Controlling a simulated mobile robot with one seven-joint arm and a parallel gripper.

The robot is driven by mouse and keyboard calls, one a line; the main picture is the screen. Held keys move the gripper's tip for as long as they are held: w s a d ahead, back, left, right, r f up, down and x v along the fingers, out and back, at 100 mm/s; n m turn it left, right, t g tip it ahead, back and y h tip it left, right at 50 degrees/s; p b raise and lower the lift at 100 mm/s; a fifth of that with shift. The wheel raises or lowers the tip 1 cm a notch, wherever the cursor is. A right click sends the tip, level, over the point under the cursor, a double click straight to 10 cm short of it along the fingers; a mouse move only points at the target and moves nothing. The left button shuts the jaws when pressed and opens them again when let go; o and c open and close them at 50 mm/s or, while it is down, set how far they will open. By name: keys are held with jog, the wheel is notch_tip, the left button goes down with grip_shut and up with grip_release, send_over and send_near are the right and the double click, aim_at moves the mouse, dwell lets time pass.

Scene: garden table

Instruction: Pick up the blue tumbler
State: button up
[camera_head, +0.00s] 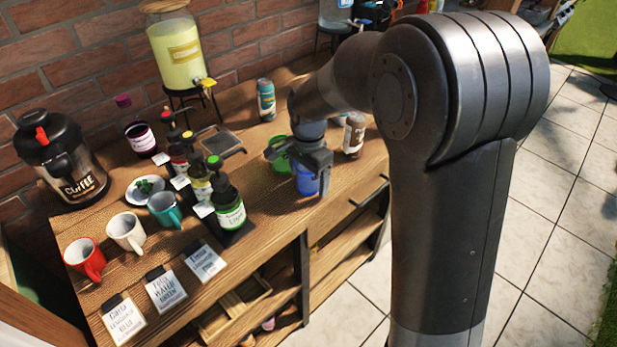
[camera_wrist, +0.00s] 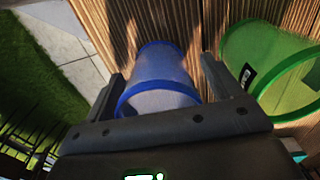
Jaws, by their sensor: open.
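The blue tumbler (camera_head: 307,182) stands on the wooden table near its front edge, below my gripper (camera_head: 312,165) in the head view. My gripper covers its upper part there. In the wrist view the blue tumbler (camera_wrist: 160,82) shows between the two open fingers of my gripper (camera_wrist: 164,75), with its rim towards the palm. I see a gap on the right side; the left finger is close to the tumbler's side, and I cannot tell whether it touches.
A green tumbler (camera_wrist: 275,65) stands close on the right in the wrist view; it also shows behind my gripper in the head view (camera_head: 277,155). A brown jar (camera_head: 354,133) and a teal can (camera_head: 265,100) stand nearby. Syrup bottles (camera_head: 228,205) stand to the left.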

jog(key=c, duration=1.1)
jog(key=shift+r, duration=0.15)
